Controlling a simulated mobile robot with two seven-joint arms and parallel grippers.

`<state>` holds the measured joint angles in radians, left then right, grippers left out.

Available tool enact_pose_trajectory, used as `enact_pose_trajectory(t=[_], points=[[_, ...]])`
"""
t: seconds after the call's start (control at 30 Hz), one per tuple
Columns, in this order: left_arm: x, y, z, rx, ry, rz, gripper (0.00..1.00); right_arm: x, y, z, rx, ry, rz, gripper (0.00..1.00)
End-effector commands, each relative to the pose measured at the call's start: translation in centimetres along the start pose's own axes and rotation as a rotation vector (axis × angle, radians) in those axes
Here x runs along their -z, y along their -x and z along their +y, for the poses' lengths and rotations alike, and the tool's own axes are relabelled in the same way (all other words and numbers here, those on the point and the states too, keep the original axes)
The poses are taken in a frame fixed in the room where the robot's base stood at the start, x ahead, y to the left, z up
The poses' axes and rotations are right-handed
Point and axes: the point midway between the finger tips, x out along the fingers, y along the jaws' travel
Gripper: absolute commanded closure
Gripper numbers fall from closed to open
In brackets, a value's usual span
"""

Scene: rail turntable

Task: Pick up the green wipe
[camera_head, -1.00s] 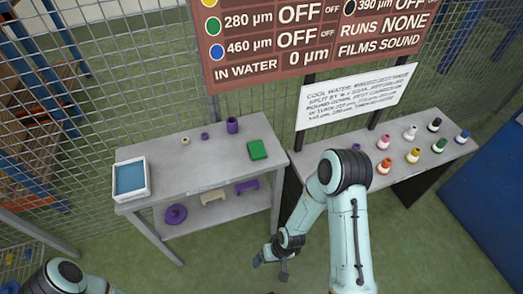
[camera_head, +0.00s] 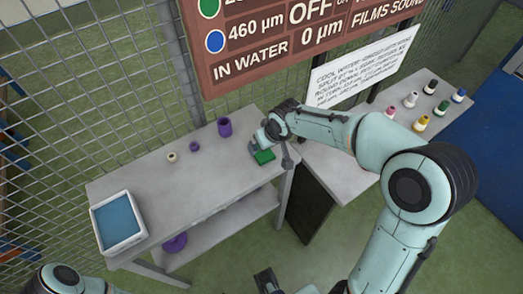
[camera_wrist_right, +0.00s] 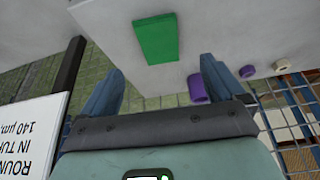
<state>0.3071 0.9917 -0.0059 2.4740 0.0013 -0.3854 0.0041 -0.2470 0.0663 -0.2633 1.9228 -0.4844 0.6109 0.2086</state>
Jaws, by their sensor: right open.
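The green wipe (camera_head: 264,157) is a flat green rectangle lying on the right end of the grey table. It also shows in the right wrist view (camera_wrist_right: 156,38), beyond the fingertips and between their lines. My right gripper (camera_head: 271,148) is at the wipe, seemingly above it. In the right wrist view the right gripper (camera_wrist_right: 160,80) is open with nothing between its fingers. Whether it touches the wipe cannot be told.
On the grey table (camera_head: 170,195) stand a purple cup (camera_head: 224,127), a small purple ring (camera_head: 194,147), a beige ring (camera_head: 171,157) and a blue-filled white tray (camera_head: 119,222). A second table (camera_head: 350,165) with several spools stands right. A wire fence and sign board are behind.

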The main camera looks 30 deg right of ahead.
Motion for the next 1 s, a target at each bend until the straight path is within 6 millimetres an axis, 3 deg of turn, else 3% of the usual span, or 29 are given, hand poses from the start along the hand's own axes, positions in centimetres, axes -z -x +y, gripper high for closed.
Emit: enact_pose_trajectory(t=[0.6,0.9,1.0], points=[[0.0,-0.3,-0.1,0.0,0.0,0.0,0.47,-0.2,-7.1,0.3,0.0,0.0,-0.001,0.04],[0.0,-0.3,-0.1,0.0,0.0,0.0,0.47,-0.1,-7.5,0.3,0.001,-0.001,0.001,0.04],[0.0,-0.3,-0.1,0.0,0.0,0.0,0.47,-0.1,-7.5,0.2,0.001,0.0,0.001,0.37]])
